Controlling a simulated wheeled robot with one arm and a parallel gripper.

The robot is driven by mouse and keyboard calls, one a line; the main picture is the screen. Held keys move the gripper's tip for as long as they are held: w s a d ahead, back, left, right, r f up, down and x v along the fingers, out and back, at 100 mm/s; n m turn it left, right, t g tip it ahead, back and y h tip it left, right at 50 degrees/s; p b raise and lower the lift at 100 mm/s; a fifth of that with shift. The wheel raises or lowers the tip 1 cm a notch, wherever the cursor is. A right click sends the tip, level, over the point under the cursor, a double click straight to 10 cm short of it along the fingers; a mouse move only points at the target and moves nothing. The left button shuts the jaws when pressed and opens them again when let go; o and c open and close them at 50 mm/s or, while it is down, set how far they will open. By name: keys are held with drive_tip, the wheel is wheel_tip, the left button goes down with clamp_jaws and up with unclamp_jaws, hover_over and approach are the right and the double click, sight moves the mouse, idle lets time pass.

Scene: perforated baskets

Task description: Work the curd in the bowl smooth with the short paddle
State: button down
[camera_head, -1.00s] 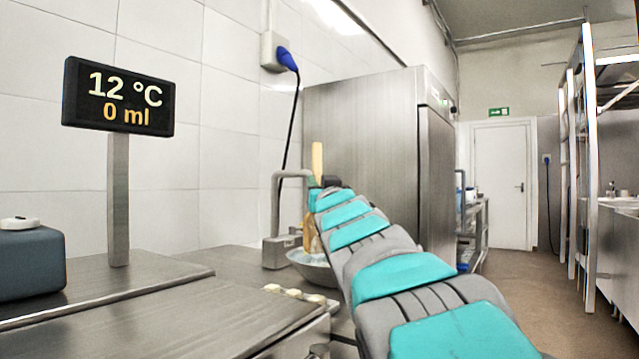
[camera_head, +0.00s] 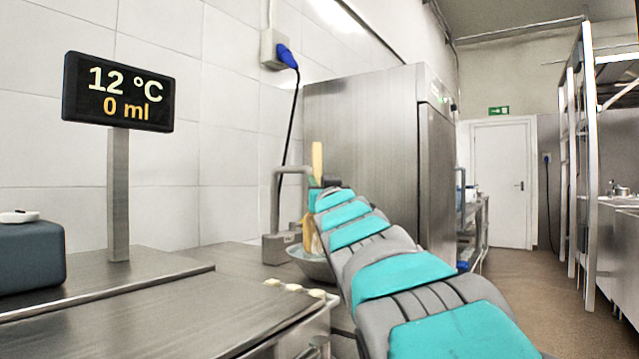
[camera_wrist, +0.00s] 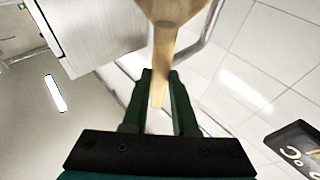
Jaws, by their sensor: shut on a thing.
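The metal bowl (camera_head: 318,270) stands on the steel counter, partly hidden behind my arm. The wooden paddle (camera_head: 317,160) stands nearly upright. Its upper end rises above the end of my arm, and its lower part (camera_head: 309,232) reaches down at the bowl. In the wrist view my gripper (camera_wrist: 160,82) has its dark fingers on both sides of the paddle's narrow wooden shaft (camera_wrist: 161,62); the wider wooden part is at the top edge. My gripper is shut on the paddle. The curd inside the bowl cannot be made out, and the paddle's lower tip is hidden.
A bent metal pipe (camera_head: 277,205) on a block stands just left of the bowl. Several small pale pieces (camera_head: 293,287) lie along the counter edge. A display (camera_head: 118,92) reads 12 °C and 0 ml. A steel cabinet (camera_head: 365,150) stands behind; the aisle floor at right is clear.

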drive_tip(key=shift+d, duration=0.15)
drive_tip(key=shift+d+p, duration=0.45)
drive_tip(key=shift+a+f, duration=0.1)
drive_tip(key=shift+f, duration=0.05)
drive_tip(key=shift+s+a+r+b, duration=0.15)
drive_tip(key=shift+a+r+b, duration=0.05)
drive_tip(key=shift+a+b, duration=0.65)
drive_tip(key=shift+d, duration=0.2)
drive_tip(key=shift+w+d+f+p, duration=0.2)
drive_tip(key=shift+d+p, duration=0.5)
drive_tip(key=shift+a, duration=0.15)
